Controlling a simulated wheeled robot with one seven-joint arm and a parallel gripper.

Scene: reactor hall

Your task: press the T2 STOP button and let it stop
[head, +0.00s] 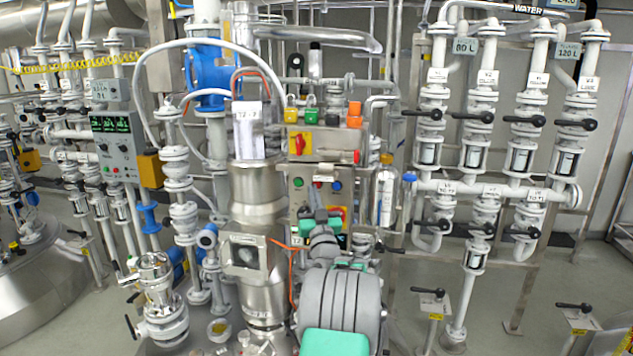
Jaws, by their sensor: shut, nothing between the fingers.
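A grey control box (316,190) stands in the middle of the head view, beside a steel column with a white tag. My gripper (319,217) is just below this row, in front of the lower part of the box. It looks shut and empty. The fingertips are small and partly lost against the box, and I cannot tell whether they touch it. My arm hides what lies below.
A yellow panel with a red rotary switch (299,143) is above the buttons. A steel cylinder (384,197) stands close on the right. An orange cable (291,265) hangs left of my arm. White valve piping (480,190) fills the right; floor is clear between posts.

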